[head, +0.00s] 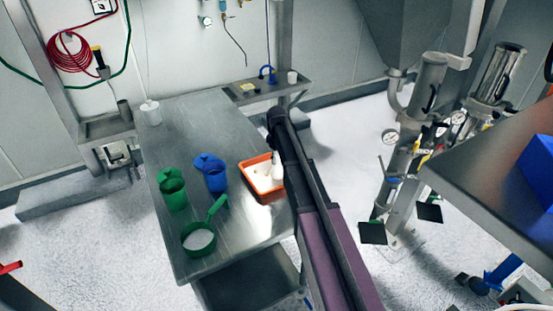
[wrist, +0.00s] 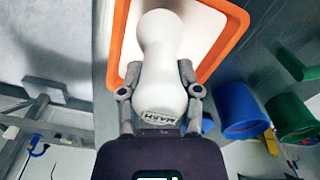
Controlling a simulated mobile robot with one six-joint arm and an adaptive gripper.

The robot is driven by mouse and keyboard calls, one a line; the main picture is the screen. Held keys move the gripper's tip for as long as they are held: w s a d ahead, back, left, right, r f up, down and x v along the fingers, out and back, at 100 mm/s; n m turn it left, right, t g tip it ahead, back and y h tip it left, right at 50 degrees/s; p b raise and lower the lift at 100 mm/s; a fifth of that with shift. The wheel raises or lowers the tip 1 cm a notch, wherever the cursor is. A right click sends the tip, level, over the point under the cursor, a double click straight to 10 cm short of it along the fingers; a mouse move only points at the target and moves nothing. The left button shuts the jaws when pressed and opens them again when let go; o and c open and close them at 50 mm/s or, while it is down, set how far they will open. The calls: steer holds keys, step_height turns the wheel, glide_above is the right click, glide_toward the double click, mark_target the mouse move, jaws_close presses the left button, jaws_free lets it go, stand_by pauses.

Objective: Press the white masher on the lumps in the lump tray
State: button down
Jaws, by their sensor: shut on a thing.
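The white masher (wrist: 160,38) is upright between the two fingers of my gripper (wrist: 159,72), with a MASH label near the palm. My gripper is shut on its narrow middle. The orange lump tray (wrist: 234,38) lies beyond the masher's far end, with white contents inside. In the head view the tray (head: 264,198) sits at the right edge of the steel table, and the masher (head: 277,168) shows over its right side, beside my arm. My arm hides the gripper there. I cannot tell whether the masher touches the lumps.
A blue jug (head: 215,178) stands left of the tray, with a green jug (head: 173,192) further left. A green sieve (head: 199,238) with white powder is near the table's front. A small white container (head: 151,113) stands at the back left.

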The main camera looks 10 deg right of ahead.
steer(key=shift+r+p, duration=1.7)
steer(key=shift+r, duration=0.25)
steer(key=shift+f+b, duration=1.1)
steer(key=shift+d+r, duration=0.1)
